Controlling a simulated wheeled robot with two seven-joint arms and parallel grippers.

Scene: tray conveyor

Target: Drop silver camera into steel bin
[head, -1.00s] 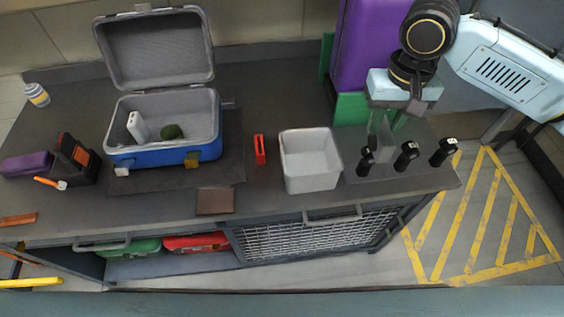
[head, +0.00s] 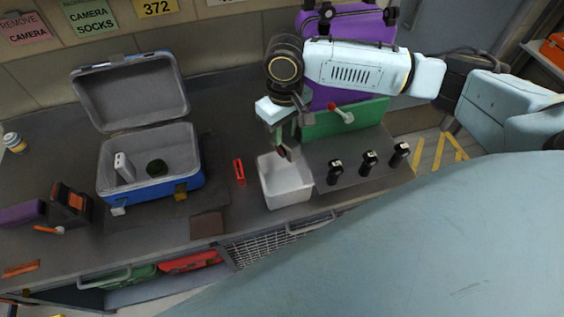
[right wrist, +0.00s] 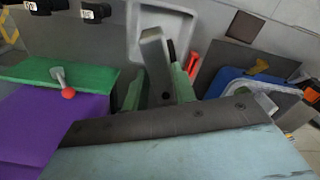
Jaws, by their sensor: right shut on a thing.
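The steel bin (head: 285,200) is a light grey open box near the table's front edge, right of the red object. It also shows at the top of the right wrist view (right wrist: 134,38). My right gripper (head: 285,148) is above the bin's back part, pointing down. In the right wrist view its green-padded fingers are shut on a grey block-like thing (right wrist: 155,62), which I take to be the silver camera. In the head view the held thing is mostly hidden by the gripper. My left gripper is not in view.
Several dark upright objects, one here (head: 335,172), stand on a mat right of the bin. A green panel (head: 350,122) with a red-knobbed lever (head: 341,114) and a purple case (head: 365,28) stand behind.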

